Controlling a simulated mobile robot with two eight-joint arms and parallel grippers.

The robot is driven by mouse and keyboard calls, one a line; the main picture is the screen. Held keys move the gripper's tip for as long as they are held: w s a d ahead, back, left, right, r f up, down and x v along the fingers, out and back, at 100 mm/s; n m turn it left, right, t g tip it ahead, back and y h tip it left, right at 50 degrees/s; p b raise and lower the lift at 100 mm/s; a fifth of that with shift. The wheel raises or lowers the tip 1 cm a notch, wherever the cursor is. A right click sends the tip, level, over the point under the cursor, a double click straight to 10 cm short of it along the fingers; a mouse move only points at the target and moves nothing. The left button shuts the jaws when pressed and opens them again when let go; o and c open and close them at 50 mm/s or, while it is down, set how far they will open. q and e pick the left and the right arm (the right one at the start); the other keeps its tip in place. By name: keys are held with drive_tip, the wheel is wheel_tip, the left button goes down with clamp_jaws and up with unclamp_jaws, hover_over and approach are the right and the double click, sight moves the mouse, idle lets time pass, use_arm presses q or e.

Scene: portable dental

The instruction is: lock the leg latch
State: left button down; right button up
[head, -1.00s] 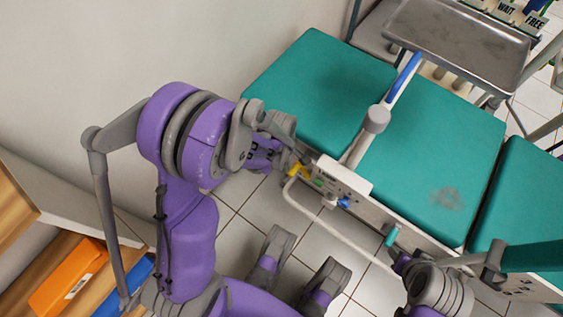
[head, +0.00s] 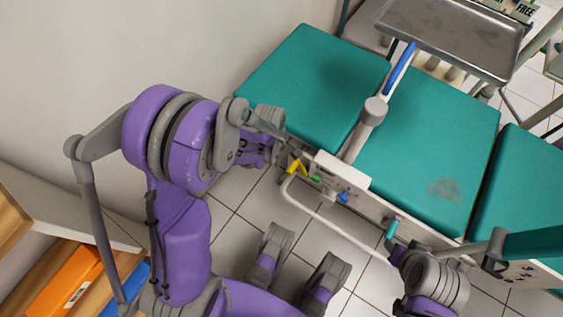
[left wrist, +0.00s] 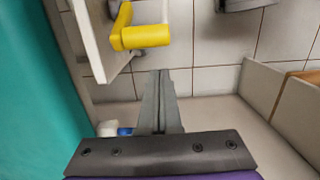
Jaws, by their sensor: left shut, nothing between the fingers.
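The yellow lever (head: 297,167), which looks like the leg latch, sits at the left end of the white panel (head: 343,170) on the side of the teal chair. In the left wrist view the yellow lever (left wrist: 140,37) is an L-shaped handle beside a white plate, beyond my fingertips. My left gripper (head: 282,157) is right by the lever in the head view. In the left wrist view my left gripper (left wrist: 162,73) is shut and empty, its fingertips a little apart from the lever. My right gripper is not visible; part of my right arm shows at lower right.
The teal padded chair (head: 310,80) fills the centre and right. A white curved tube (head: 330,225) runs below the panel. A metal tray (head: 450,35) is above the chair. An orange box (head: 65,285) lies on a shelf at lower left. Tiled floor is open below the chair.

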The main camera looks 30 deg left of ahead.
use_arm(q)
wheel_tip(320, 180, up, 10)
drive_tip(key=p, duration=0.3)
drive_tip(key=shift+a+f, duration=0.15)
drive_tip(key=shift+a, duration=0.25)
